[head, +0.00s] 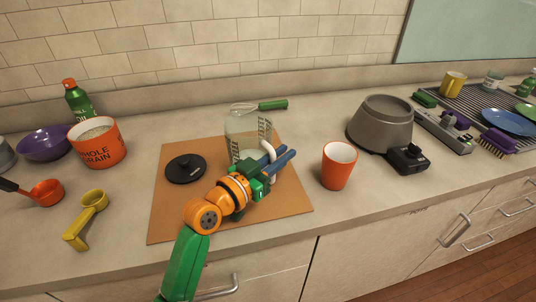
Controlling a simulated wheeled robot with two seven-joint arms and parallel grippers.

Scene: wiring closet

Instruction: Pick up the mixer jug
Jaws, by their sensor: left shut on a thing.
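The mixer jug (240,130) is a clear container with dark markings and a white handle (269,150) on its right side. It stands upright at the back of the brown board (180,222). My left gripper (288,154), with blue fingers, reaches in from the front and is shut on the jug's handle. The fingers and green gripper body hide the lower right of the jug. I cannot tell whether the jug touches the board. My right gripper is not in view.
A black lid (185,168) lies on the board left of the jug. A green-handled whisk (272,104) is at the jug's top. An orange cup (339,166) stands close on the right, with a grey mixer base (381,121) beyond. An orange canister (97,145) stands left.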

